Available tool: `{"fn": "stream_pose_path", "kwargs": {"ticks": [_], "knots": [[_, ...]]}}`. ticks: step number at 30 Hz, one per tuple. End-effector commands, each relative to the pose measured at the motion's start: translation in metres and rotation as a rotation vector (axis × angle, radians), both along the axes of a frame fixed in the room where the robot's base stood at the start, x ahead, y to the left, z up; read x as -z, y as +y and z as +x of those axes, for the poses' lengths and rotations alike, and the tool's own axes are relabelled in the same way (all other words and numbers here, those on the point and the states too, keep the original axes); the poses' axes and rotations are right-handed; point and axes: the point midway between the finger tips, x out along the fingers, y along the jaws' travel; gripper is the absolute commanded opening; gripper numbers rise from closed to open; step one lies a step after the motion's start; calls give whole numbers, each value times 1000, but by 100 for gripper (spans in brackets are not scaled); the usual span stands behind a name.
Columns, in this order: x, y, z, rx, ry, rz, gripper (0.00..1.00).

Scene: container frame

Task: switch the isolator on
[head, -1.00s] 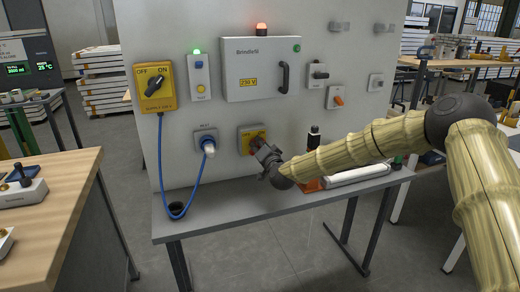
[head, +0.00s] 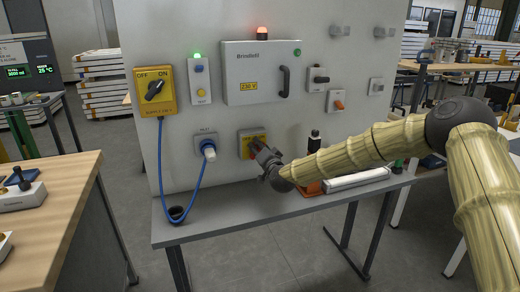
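A yellow box with a red part (head: 245,144) is low on the grey panel, right of the blue-plugged inlet. I cannot read its marking. My gripper (head: 257,149) is right in front of it and hides its lower right and much of the red part. I cannot tell whether the fingers touch it or how far apart they are. A larger yellow switch box (head: 155,107) at the panel's upper left is marked OFF and ON. Its black knob (head: 155,91) is tilted, pointing up right. No box is clearly labelled isolator.
A blue cable (head: 193,187) hangs from the inlet plug (head: 209,152). A narrow shelf (head: 235,209) below holds a dark bottle (head: 314,142) and a white bar (head: 357,178) near my arm. A wooden bench (head: 60,200) stands at the left.

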Motion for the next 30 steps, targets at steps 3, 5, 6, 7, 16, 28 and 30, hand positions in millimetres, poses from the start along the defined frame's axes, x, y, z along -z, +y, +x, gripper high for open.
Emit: {"fn": "stream_pose_path", "kwargs": {"ticks": [3, 5, 6, 7, 16, 28, 30], "knots": [[2, 0, -2, -1, 3, -1, 41], [2, -1, -4, -1, 3, -1, 41], [2, -2, -7, -1, 3, -1, 41], [2, -3, -10, -2, 3, -1, 41], [2, -20, -56, -2, 3, -1, 41], [0, -40, -107, 1, 0, 1, 41], [0, -41, -110, 1, 0, 1, 41]]}}
